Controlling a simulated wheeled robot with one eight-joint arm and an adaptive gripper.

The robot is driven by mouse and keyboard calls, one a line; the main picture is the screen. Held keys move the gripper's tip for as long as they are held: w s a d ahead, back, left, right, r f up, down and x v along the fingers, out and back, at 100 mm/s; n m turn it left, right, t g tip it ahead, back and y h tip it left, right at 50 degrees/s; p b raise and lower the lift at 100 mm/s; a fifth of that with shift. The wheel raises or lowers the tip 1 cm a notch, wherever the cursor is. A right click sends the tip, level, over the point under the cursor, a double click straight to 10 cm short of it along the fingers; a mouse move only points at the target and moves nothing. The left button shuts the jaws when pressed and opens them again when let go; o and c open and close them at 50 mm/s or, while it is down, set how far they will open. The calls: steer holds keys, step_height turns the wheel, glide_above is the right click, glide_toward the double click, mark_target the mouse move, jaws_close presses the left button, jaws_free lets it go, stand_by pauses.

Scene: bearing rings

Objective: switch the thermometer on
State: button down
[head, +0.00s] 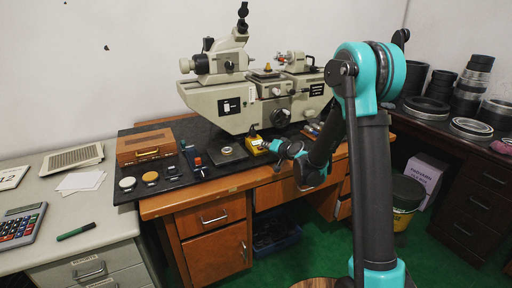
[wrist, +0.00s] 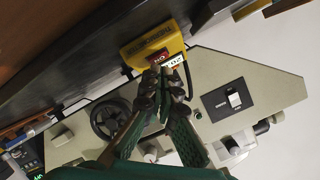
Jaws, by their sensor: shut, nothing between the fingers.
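The thermometer is a yellow box (wrist: 152,46) at the front edge of the dark bench mat. In the wrist view it has a red patch (wrist: 159,57) with white lettering that looks like "ON", and a small pale display beside it with marks too small to read surely. It also shows in the head view (head: 254,146), below the large beige instrument. My gripper (wrist: 163,72) is shut and empty, its fingertips close to the red patch and display. I cannot tell whether they touch. In the head view my gripper (head: 272,147) comes in from the right of the box.
The beige measuring machine (head: 238,104) stands behind the thermometer. Left of it on the mat (head: 187,180) are a wooden box (head: 146,146) and several small discs and parts. A grey desk with a calculator (head: 22,226) is at left. Dark rings (head: 427,105) stand on the right cabinet.

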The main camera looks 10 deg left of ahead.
steer(key=shift+s+d+r, duration=0.25)
steer(key=shift+s+r, duration=0.1)
steer(key=shift+r, duration=0.55)
steer(key=shift+s+d+r, duration=0.25)
steer(key=shift+s+r, duration=0.15)
steer(key=shift+r, duration=0.45)
steer(key=shift+s+d+r, duration=0.25)
steer(key=shift+s+r, duration=0.1)
steer(key=shift+r, duration=0.55)
